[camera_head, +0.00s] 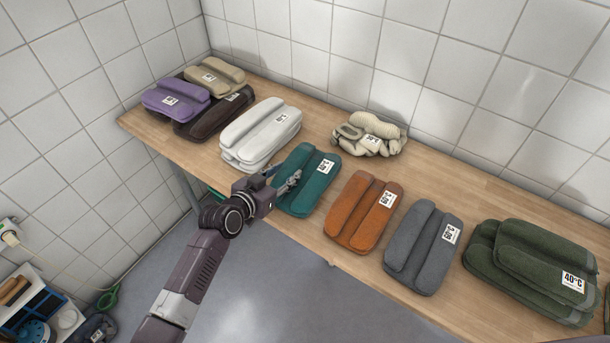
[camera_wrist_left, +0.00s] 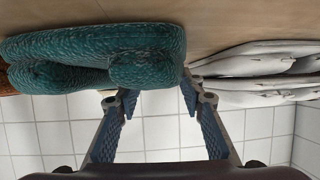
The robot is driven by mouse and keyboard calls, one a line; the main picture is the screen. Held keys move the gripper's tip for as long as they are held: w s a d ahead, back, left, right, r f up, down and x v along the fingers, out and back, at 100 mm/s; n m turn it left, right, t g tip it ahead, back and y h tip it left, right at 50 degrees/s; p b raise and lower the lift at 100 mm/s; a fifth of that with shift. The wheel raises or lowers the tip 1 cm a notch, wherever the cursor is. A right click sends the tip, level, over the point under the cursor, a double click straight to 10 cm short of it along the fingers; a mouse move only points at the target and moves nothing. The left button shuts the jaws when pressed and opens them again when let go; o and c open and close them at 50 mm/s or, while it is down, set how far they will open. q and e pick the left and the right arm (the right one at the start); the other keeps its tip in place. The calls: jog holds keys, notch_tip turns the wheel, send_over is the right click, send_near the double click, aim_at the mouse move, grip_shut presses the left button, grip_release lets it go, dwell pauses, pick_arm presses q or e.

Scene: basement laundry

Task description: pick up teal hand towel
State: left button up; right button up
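The teal hand towel (camera_head: 306,183) lies folded on the wooden table, with a white label on its upper right part. It also shows in the left wrist view (camera_wrist_left: 70,52), its near end close to the fingertips. My left gripper (camera_head: 293,180) is at the towel's left edge in the head view. In the left wrist view the gripper (camera_wrist_left: 160,95) has its two fingers apart, with clear space between them. I cannot tell whether a fingertip touches the towel. My right gripper is not in view.
A white towel stack (camera_head: 261,133) is close on the left and an orange towel (camera_head: 362,211) on the right. Grey (camera_head: 423,246) and dark green (camera_head: 520,262) towels lie further right. A cream cloth heap (camera_head: 369,134) lies behind. Purple (camera_head: 176,100), beige (camera_head: 215,76) and brown (camera_head: 213,115) towels are far left.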

pick_arm(q)
jog(key=c, duration=0.5)
jog(key=shift+r, duration=0.1)
